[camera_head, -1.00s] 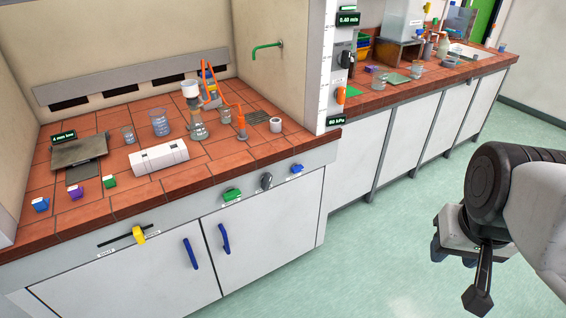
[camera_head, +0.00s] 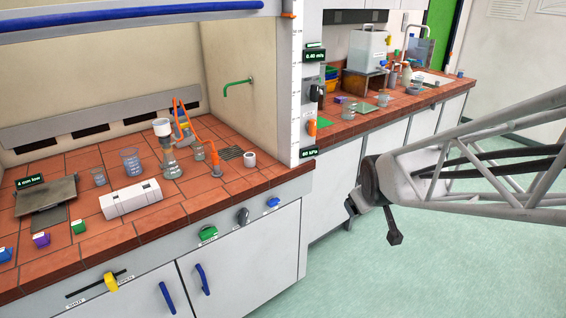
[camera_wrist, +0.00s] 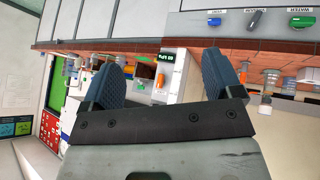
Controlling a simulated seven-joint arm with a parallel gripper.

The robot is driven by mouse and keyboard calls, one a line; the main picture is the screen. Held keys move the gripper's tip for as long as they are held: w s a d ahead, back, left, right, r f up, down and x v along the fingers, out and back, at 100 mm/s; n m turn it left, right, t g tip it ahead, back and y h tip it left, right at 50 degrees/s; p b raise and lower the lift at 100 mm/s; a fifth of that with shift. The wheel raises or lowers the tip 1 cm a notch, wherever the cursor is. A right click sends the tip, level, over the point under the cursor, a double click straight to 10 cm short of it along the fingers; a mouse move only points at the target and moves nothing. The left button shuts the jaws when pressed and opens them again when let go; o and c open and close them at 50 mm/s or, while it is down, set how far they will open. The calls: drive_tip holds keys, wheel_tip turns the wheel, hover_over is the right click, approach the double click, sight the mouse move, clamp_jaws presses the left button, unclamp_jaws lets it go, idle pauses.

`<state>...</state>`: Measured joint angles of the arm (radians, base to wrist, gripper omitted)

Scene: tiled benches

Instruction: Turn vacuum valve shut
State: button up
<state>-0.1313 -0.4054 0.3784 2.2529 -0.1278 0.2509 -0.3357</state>
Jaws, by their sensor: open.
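The bench front carries a green knob (camera_head: 208,233), a dark grey knob (camera_head: 242,216) and a blue knob (camera_head: 273,203). An orange handle (camera_head: 311,127) is on the white post, above a small display reading about 60 kPa (camera_head: 308,152). The grey knob also shows in the wrist view (camera_wrist: 257,19), at the upper right. My gripper (camera_wrist: 168,78) is open with nothing between its fingers. In the head view my gripper (camera_head: 352,208) is right of the knobs, apart from them, over the floor.
A flask (camera_head: 171,163) with an orange hose, beakers and a white box (camera_head: 131,200) stand on the tiled bench. A yellow slider (camera_head: 111,282) and blue door handles (camera_head: 202,279) project from the front. The raised sash (camera_head: 130,17) is above. The green floor (camera_head: 400,270) is clear.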

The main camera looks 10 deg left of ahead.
drive_tip(key=w+a+f+n+t+y, duration=0.4)
drive_tip(key=w+a+f+n, duration=0.4)
drive_tip(key=w+a+f, duration=0.6)
drive_tip(key=n+t+y, duration=0.1)
drive_tip(key=n+y, duration=0.7)
approach(246, 220)
drive_tip(key=x, duration=0.3)
drive_tip(key=shift+a, duration=0.2)
drive_tip(key=shift+w+a, duration=0.15)
drive_tip(key=shift+x, duration=3.75)
drive_tip(key=shift+r, duration=0.1)
drive_tip(key=shift+c, duration=0.4)
